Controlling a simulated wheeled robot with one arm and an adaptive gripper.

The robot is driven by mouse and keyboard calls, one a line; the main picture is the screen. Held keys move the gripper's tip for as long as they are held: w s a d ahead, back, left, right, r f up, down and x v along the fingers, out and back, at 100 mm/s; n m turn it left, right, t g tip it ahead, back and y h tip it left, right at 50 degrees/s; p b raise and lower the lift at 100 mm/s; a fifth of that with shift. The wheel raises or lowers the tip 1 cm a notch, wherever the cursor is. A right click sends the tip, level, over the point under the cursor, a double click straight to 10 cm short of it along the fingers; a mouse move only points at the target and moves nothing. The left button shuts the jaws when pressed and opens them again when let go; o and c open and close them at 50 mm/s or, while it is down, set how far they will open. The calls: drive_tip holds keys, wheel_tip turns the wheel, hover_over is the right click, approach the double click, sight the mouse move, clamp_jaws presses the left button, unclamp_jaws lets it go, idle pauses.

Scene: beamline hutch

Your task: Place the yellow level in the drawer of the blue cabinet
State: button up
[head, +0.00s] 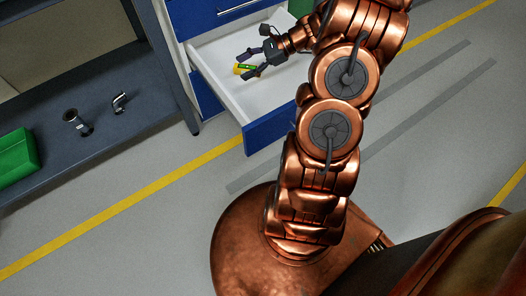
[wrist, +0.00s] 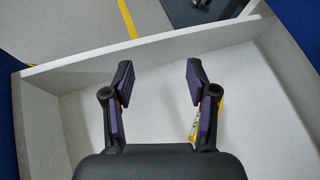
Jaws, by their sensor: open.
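The blue cabinet (head: 208,97) stands at the top of the head view with its drawer (head: 217,83) pulled open. The drawer's white interior also fills most of the wrist view (wrist: 60,115). The yellow level (head: 238,70) is in the drawer area beside my gripper (head: 249,62), partly hidden by it. In the wrist view the level (wrist: 221,112) shows behind the right finger, which covers much of it. My gripper (wrist: 155,85) is open over the drawer, with nothing between its fingertips. I cannot tell whether the level touches the right finger.
A dark grey bench (head: 100,135) stands left of the cabinet. It holds a green bin (head: 17,158), a dark cylindrical part (head: 74,121) and a small metal fitting (head: 120,101). Yellow-striped grey floor (head: 150,225) in front is clear.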

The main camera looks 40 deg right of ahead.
drive_tip(key=s+a+r+n+g+h, duration=0.1)
drive_tip(key=s+a+r+n+g, duration=0.4)
drive_tip(key=a, duration=0.4)
drive_tip(key=s+a+r+n+g+h, duration=0.1)
drive_tip(key=s+a+r+n+g, duration=0.15)
drive_tip(key=s+a+n, duration=0.6)
drive_tip(key=s+a+r+n+g+h, duration=0.1)
drive_tip(key=s+n+h, duration=0.7)
drive_tip(key=s, duration=1)
drive_tip(key=shift+a+r+n+g+h, duration=0.15)
drive_tip(key=shift+r+n+g+h, duration=0.25)
drive_tip(key=shift+r+g, duration=0.45)
drive_tip(key=shift+w+r, duration=0.1)
wheel_tip(320, 180, up, 32)
drive_tip(key=w+t+p, duration=0.1)
drive_tip(key=t+p, duration=0.1)
drive_tip(key=p, duration=2.8)
drive_tip(key=shift+w+f, duration=0.2)
drive_tip(key=shift+w, duration=0.05)
